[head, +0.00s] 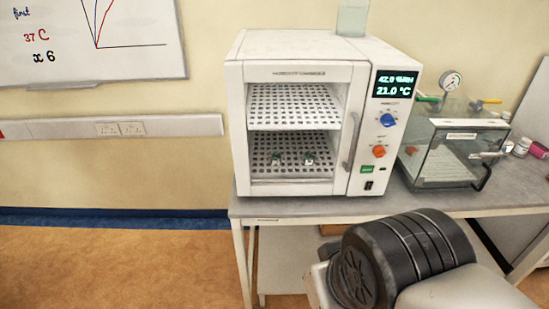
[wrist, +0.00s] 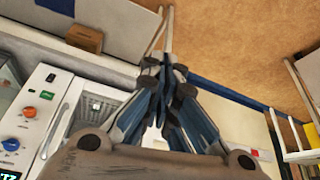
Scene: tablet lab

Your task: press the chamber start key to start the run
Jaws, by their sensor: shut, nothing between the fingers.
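The white chamber (head: 290,45) stands on the bench, its lit display (head: 395,84) reading 21.0 °C. Below the display are a blue knob (head: 388,120), an orange knob (head: 379,151) and a small green key (head: 367,169), with a black switch (head: 368,186) under it. The green key also shows at the left of the wrist view (wrist: 47,95), where the chamber appears turned over. My gripper (wrist: 165,62) is shut and empty in the wrist view, apart from the key and to its right in the picture. My gripper is not in the head view; only my arm shows there.
A vertical door handle (head: 352,140) stands out left of the controls. A clear box with a gauge (head: 450,160) stands right of the chamber. The grey bench (head: 300,207) has a narrow bare front strip. Small items (head: 308,158) sit on the chamber's lower shelf.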

